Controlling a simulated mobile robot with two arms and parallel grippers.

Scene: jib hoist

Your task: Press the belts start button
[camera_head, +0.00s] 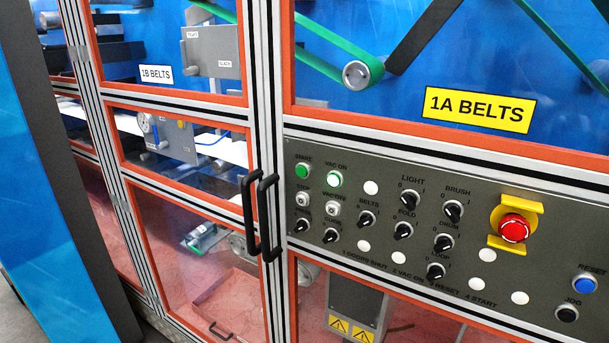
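The grey control panel (400,268) is on the machine front, right of centre. At its upper left is a green button (302,171), with a small label above it that looks like START. Below the first green button is a pale button (302,199) that seems labelled STOP. A black rotary knob (366,219) labelled BELTS is to the right and lower. Neither of my grippers is in view, and nothing covers these buttons.
A red emergency stop (514,228) on a yellow mount, a blue RESET button (584,284) and a black JOG button (566,313) are at the right. Two black door handles (250,215) (269,217) stick out just left of the panel. The framed clear doors look shut.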

